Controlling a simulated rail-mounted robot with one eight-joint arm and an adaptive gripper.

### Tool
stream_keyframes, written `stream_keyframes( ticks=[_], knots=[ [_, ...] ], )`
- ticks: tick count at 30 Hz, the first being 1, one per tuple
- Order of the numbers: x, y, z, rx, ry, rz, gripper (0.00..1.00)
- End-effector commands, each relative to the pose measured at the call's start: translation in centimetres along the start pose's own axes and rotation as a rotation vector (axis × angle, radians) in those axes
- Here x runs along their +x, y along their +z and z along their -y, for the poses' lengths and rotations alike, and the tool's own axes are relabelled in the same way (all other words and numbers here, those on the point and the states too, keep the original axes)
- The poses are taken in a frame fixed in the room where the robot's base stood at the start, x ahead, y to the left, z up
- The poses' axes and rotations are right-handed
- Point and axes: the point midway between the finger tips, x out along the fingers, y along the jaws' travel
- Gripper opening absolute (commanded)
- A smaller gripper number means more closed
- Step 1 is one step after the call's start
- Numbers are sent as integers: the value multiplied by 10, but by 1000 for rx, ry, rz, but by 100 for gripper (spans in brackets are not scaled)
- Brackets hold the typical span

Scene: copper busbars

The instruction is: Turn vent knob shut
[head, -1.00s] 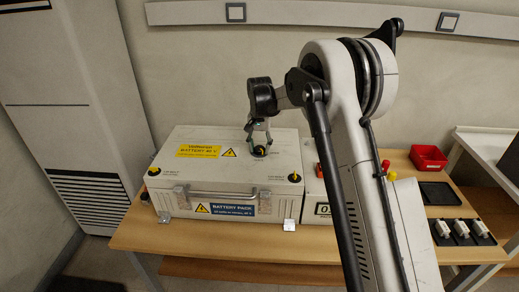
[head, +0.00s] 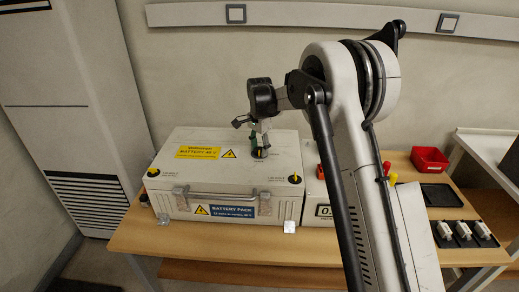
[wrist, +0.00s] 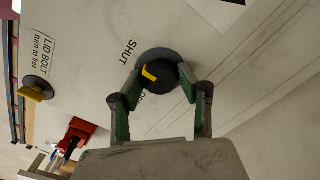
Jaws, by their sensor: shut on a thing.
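The vent knob (wrist: 158,76) is a round black knob with a yellow pointer mark, on the lid of the pale battery box (head: 215,203). In the wrist view its yellow mark lies on the side towards the printed word SHUT; a second label is partly hidden by the finger and knob. My gripper (wrist: 161,84) is shut on the knob, with a green-padded finger on each side. In the head view my gripper (head: 260,147) comes down from above onto the knob near the lid's middle, and the knob is mostly hidden there.
Black-and-yellow lid bolts (head: 153,172) (head: 294,179) sit at the lid's front corners. A carrying handle (head: 222,194) and latches are on the box front. A red bin (head: 429,159), a dark tray (head: 440,194) and small connectors (head: 463,232) lie on the bench at right.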

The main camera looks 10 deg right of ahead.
Motion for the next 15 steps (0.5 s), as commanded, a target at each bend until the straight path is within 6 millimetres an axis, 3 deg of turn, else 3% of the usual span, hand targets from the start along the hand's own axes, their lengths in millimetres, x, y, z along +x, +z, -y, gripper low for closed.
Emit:
stream_keyframes(
  ticks=[13, 14, 15],
  knots=[
    [0, 0, 0, 11, -1, -1, 8],
    [0, 0, 0, 11, -1, -1, 36],
    [0, 0, 0, 11, -1, -1, 41]
  ],
)
